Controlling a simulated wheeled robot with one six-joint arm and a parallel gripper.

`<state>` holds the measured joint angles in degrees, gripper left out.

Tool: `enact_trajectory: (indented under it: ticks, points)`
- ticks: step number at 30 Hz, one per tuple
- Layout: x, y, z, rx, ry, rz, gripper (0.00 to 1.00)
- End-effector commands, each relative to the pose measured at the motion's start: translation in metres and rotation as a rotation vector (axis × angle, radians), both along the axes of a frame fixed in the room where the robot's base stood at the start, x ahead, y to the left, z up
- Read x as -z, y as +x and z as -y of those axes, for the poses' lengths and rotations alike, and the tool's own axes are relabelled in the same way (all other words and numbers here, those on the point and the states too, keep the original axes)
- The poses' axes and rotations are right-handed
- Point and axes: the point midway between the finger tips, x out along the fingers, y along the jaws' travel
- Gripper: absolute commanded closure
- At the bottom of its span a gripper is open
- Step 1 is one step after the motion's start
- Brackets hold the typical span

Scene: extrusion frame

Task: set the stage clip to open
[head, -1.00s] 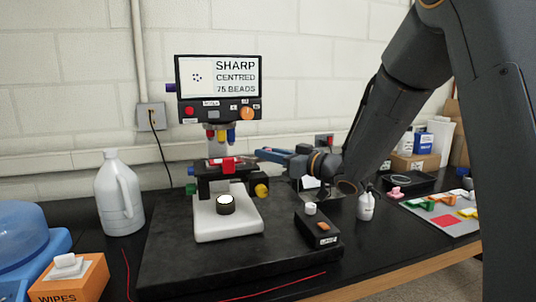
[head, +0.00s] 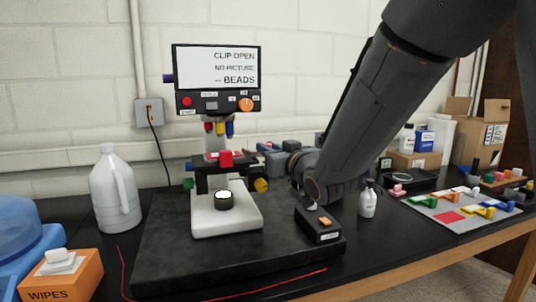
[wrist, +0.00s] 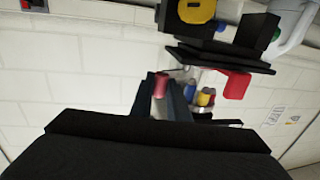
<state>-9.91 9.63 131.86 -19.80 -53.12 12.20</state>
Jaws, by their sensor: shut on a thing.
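The stage clip shows as a red block (head: 226,158) standing up at the right front of the dark microscope stage (head: 203,167). It also shows in the wrist view (wrist: 236,84) beside the black stage plate. My gripper (head: 264,149) is right of the stage, apart from the clip. In the wrist view my gripper (wrist: 168,88) is shut on a small pinkish-red cylinder (wrist: 160,85). That cylinder cannot be made out in the head view.
Yellow, blue and red objectives (head: 220,128) hang above the stage. A yellow knob (head: 261,185) is on its right. A white jug (head: 116,190) stands left.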

Motion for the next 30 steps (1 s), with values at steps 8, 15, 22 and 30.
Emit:
enact_trajectory:
  ticks: [8,15,22,30]
  points:
    - [0.001,-0.010,-0.006,0.185,0.001,0.000,1.00]
    - [-0.001,-0.016,-0.009,0.349,-0.001,-0.001,1.00]
    - [-0.002,-0.020,-0.011,0.484,-0.003,-0.001,1.00]
    - [-0.002,-0.023,-0.012,0.592,-0.002,0.000,1.00]
